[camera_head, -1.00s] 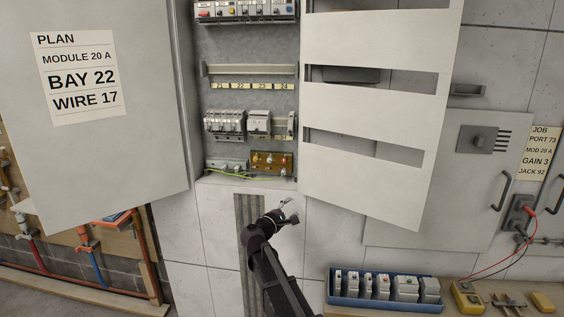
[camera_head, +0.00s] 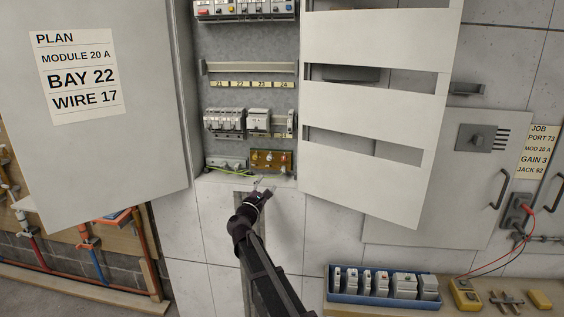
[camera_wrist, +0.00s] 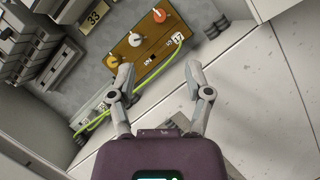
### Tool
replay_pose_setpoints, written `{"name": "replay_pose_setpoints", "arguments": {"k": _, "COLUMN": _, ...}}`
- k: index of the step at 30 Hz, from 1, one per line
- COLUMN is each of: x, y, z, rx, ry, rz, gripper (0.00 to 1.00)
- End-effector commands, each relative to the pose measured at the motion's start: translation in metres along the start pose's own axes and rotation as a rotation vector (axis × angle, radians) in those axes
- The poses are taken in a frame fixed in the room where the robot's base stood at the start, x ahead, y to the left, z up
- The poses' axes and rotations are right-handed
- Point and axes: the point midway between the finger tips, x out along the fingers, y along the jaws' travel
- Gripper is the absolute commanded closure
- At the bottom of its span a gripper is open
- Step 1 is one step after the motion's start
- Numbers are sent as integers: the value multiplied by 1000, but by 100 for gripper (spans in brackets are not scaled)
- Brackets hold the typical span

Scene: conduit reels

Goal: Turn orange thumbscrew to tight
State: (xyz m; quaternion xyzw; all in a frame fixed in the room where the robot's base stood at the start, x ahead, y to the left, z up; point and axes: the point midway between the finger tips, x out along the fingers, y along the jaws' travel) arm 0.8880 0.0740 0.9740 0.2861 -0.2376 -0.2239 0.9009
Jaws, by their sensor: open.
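The orange thumbscrew (camera_wrist: 159,15) sits at the upper right end of a brown terminal board in the wrist view. A white knob (camera_wrist: 134,39) and a yellow-orange knob (camera_wrist: 113,62) sit beside it on the same board (camera_wrist: 146,52). In the head view the board (camera_head: 270,168) is at the bottom of the open cabinet, and its knobs are too small to tell apart well. My gripper (camera_wrist: 158,73) is open and empty, its fingers spread below the board and apart from the thumbscrew. In the head view my gripper (camera_head: 266,184) is just below the board.
A yellow-green wire (camera_wrist: 150,75) with a tag reading 17 runs along the board near my fingers. Grey modules (camera_head: 224,121) sit on a rail above. The slotted cabinet door (camera_head: 375,110) stands open at right. A blue tray (camera_head: 384,300) of modules lies lower right.

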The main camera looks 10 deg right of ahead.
Motion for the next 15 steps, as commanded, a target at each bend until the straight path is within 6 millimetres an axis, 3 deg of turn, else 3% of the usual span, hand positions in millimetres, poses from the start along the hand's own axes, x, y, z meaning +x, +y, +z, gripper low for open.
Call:
{"name": "replay_pose_setpoints", "arguments": {"k": 8, "x": 25, "y": 2, "z": 0, "rx": 0, "ry": 0, "rz": 0, "gripper": 35}}
{"name": "replay_pose_setpoints", "arguments": {"k": 15, "x": 61, "y": 3, "z": 0, "rx": 0, "ry": 0, "rz": 0, "gripper": 35}}
